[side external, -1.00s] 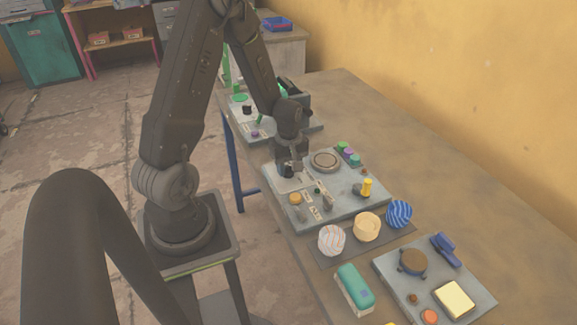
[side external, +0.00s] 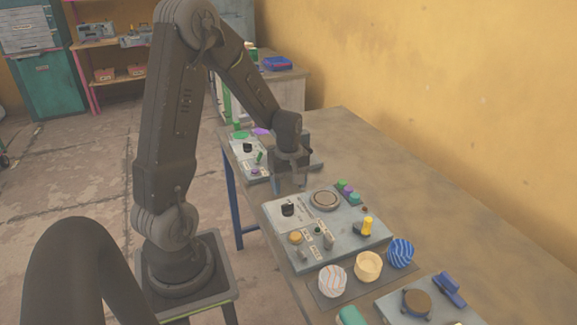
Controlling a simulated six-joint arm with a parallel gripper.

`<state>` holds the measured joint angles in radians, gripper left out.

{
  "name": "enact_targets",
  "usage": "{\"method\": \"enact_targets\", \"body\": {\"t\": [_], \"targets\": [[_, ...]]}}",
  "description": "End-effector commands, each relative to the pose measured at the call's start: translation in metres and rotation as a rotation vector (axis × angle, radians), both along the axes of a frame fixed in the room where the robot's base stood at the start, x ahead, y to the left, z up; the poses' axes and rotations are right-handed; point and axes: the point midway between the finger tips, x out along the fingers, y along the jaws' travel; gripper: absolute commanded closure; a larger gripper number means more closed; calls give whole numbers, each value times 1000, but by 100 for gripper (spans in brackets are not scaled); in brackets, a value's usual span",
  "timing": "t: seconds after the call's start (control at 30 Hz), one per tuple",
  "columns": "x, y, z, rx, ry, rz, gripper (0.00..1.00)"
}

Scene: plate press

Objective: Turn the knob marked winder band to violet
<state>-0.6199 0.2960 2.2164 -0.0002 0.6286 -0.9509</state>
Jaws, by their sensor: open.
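My gripper (side external: 290,184) points down above the far-left edge of the middle grey panel (side external: 346,249). Its jaws are open with nothing between them. A black knob (side external: 288,209) stands on this panel just below and apart from the fingers, beside a printed label. A second black knob (side external: 248,147) sits on the far panel (side external: 255,171), left of the gripper. The lettering is too small to read, so I cannot tell which knob is marked winder band. Green, violet and teal pieces (side external: 348,191) stand at the middle panel's far right corner.
The middle panel also carries a round dial (side external: 326,200), a yellow lever (side external: 366,227), an orange button (side external: 295,237) and small switches. Three patterned round pots (side external: 368,266) stand in front. A nearer panel (side external: 388,306) has a blue handle (side external: 449,289). The table's right side (side external: 440,220) is clear.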

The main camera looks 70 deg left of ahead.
Motion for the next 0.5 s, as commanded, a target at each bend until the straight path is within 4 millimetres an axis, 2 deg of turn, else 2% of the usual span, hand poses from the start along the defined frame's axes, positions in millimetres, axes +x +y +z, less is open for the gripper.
{"method": "enact_targets", "body": {"t": [0.03, 0.2, 0.33, 0.5], "targets": [[1, 0, 13, 4, -6, 0, 36], [0, 0, 43, 3, -4, 0, 36], [0, 0, 57, 2, -2, 0, 36], [0, 0, 64, 0, 0, 0, 36]]}}
